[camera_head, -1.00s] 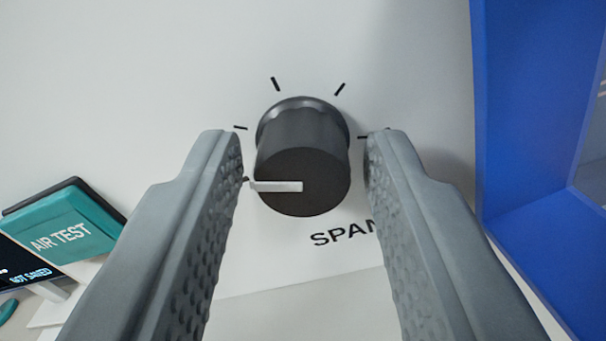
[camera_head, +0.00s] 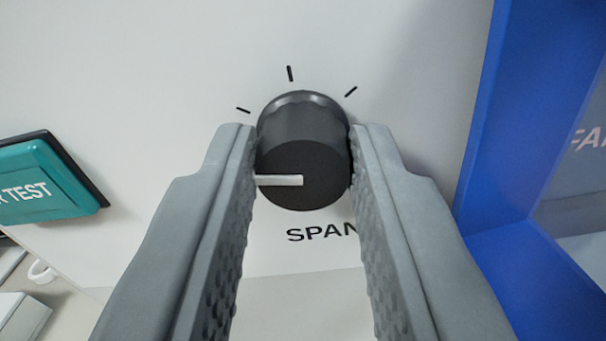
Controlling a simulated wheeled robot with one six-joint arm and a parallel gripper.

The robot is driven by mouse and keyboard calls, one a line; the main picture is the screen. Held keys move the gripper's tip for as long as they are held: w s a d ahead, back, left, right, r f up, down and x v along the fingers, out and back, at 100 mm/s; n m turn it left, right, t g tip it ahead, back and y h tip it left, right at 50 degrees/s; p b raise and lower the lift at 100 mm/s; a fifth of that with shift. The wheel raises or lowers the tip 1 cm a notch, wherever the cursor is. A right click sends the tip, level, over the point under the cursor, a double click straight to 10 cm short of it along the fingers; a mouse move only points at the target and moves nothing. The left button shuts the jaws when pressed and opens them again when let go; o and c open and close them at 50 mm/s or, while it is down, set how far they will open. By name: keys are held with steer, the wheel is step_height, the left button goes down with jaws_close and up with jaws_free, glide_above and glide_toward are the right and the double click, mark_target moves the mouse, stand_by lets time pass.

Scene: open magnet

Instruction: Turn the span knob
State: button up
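The span knob (camera_head: 303,170) is a dark, ribbed cylinder with a white pointer line (camera_head: 280,180) on its face. It stands out from a pale panel in the middle of the view. The pointer lies level, from the face's middle to the left. My gripper (camera_head: 303,130) has one grey finger on each side of the knob, and both fingertips appear to press its sides. The left finger meets the pointer's outer end. The word SPAN (camera_head: 320,232) is printed below the knob, its last letter partly hidden by the right finger. Dark tick marks (camera_head: 290,73) show above the knob.
A blue frame (camera_head: 480,170) rises close on the right of my right finger. A teal TEST button (camera_head: 40,190) with a dark surround is at the left. A pale surface lies below the panel, with light objects (camera_head: 20,312) at the lower left.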

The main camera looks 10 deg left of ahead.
steer(key=o, duration=0.4)
steer(key=shift+o, duration=0.2)
steer(key=s, duration=1.7)
steer(key=shift+s, duration=0.2)
steer(key=shift+s, duration=0.1)
steer(key=s+f+n, duration=0.1)
steer(key=s+f, duration=0.1)
steer(key=s, duration=1.5)
steer(key=s+f+n, duration=0.1)
steer(key=s+f, duration=0.2)
steer(key=s, duration=1.4)
steer(key=shift+f+g, duration=0.15)
steer(key=shift+g, duration=0.15)
steer(key=shift+a, duration=0.1)
